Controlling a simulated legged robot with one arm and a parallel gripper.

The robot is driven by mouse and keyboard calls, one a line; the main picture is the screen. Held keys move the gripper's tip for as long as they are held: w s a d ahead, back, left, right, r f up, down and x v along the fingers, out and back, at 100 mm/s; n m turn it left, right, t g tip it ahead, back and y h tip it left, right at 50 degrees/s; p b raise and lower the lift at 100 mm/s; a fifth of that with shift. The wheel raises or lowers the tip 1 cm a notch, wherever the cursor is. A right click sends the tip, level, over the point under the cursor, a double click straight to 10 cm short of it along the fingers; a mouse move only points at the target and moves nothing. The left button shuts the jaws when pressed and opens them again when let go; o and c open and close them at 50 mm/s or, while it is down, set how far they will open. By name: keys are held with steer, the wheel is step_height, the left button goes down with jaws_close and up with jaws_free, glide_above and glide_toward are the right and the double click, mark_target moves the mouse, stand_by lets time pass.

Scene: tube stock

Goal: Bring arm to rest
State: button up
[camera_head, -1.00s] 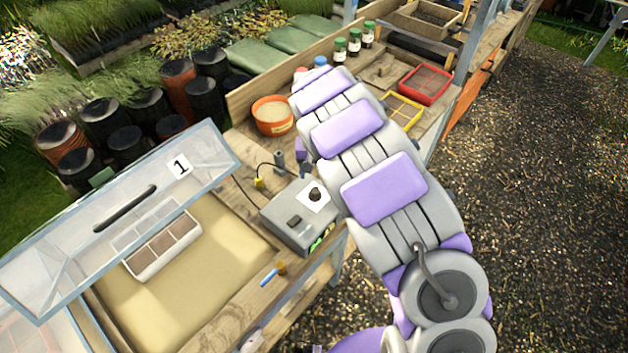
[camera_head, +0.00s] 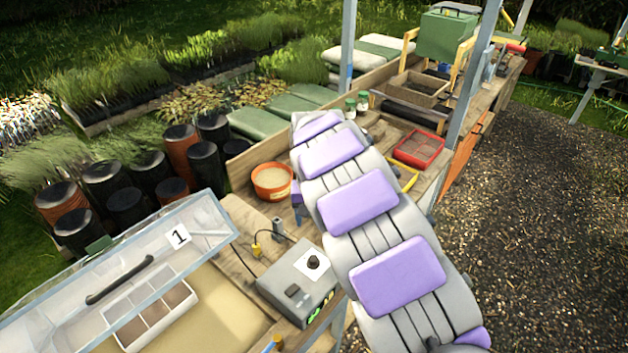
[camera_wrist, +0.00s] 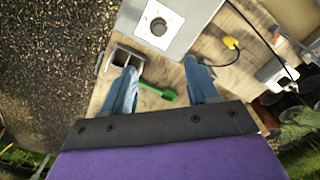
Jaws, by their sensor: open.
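My gripper (camera_wrist: 160,88) shows in the wrist view with two blue fingers apart and nothing between them. It is above the wooden bench, near the grey control box (camera_wrist: 165,22) with its round knob. A small green tool (camera_wrist: 160,90) lies on the bench beyond the fingers, and a small grey metal piece (camera_wrist: 128,57) lies by the left finger. In the head view my purple and grey arm stretches over the bench, and its end is hidden behind its own links. The control box (camera_head: 297,283) stands left of my arm there.
A clear-lidded propagator box (camera_head: 150,262) marked 1 holds a white sectioned tray (camera_head: 155,315). An orange bowl (camera_head: 272,182), a red-framed sieve (camera_head: 418,149) and a yellow-framed one (camera_head: 405,176) are on the bench near my arm. Open gravel lies to the right.

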steer(key=s+d+r+m+b, duration=0.1)
steer(key=s+d+r, duration=0.3)
steer(key=s+d, duration=0.35)
steer(key=s+d+r+m+b, duration=0.1)
steer(key=s+d+r, duration=0.3)
steer(key=s+d, duration=0.4)
steer(key=s+f+g+b, duration=0.1)
steer(key=s, duration=1.1)
steer(key=s+d+f+n+b, duration=0.1)
steer(key=s+f, duration=0.1)
steer(key=s, duration=1)
steer(key=shift+s+d+f+g, duration=0.15)
steer(key=shift+s+f+g, duration=0.1)
steer(key=shift+g, duration=0.15)
